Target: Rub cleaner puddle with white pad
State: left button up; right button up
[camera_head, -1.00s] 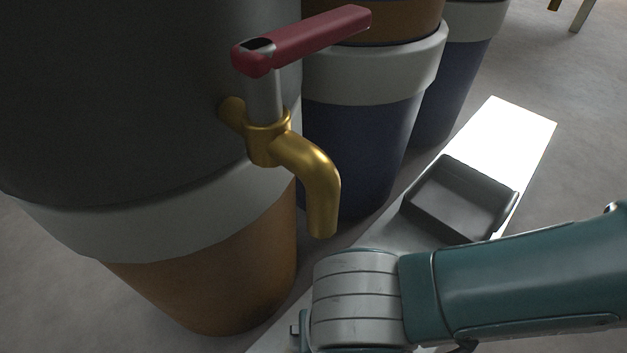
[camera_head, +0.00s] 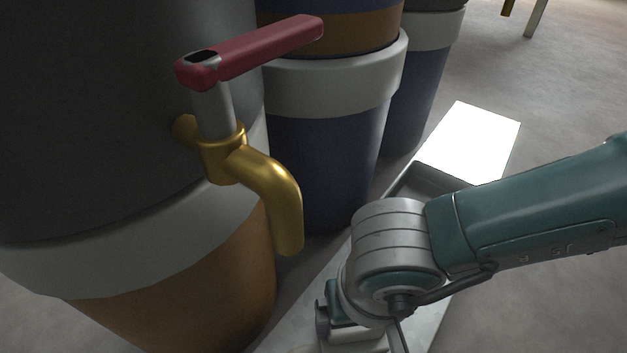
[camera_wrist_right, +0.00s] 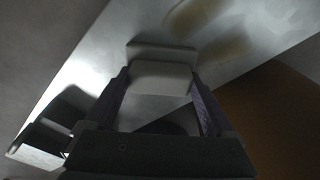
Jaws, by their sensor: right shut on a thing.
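The white pad (camera_wrist_right: 160,80) is a pale block between the two fingers of my right gripper (camera_wrist_right: 160,88) in the right wrist view. The gripper is shut on it. The pad is over the pale bench top (camera_wrist_right: 105,70); I cannot tell whether it touches. Two brownish smears show on the bench beyond the pad, one nearer (camera_wrist_right: 226,46) and one at the top edge (camera_wrist_right: 192,12); they look like the puddle. In the head view my right wrist hangs over the bench at the bottom, and the pad and puddle are not visible there. My left gripper is not in view.
A brass tap (camera_head: 265,180) with a red handle (camera_head: 255,50) juts from a large dark barrel (camera_head: 100,110) left of my wrist. More barrels (camera_head: 320,160) line the bench. A dark tray (camera_head: 428,180) is partly hidden behind my right arm. Bare floor lies at right.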

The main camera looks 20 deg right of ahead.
jog(key=shift+s+d+r+p, duration=0.15)
jog(key=shift+s+d+p, duration=0.1)
jog(key=shift+s+p, duration=0.25)
jog(key=shift+s, duration=0.25)
jog(key=shift+s+a+f, duration=0.15)
jog(key=shift+s+a, duration=0.4)
jog(key=shift+a, duration=0.15)
jog(key=shift+s+a+f, duration=0.1)
jog(key=shift+s+a, duration=0.4)
jog(key=shift+a, duration=0.2)
jog(key=shift+s+a+p, duration=0.3)
jog(key=shift+s+a, duration=0.8)
jog(key=shift+a, duration=0.3)
jog(key=shift+s+a+r, duration=0.15)
jog(key=shift+s+a, duration=0.35)
jog(key=shift+a, duration=0.1)
jog(key=shift+s+a, duration=0.45)
jog(key=shift+a, duration=0.15)
jog(key=shift+s+a, duration=0.7)
jog(key=shift+a, duration=0.25)
jog(key=shift+s+a+b, duration=0.3)
jog(key=shift+s+a, duration=0.05)
jog(key=shift+a, duration=0.1)
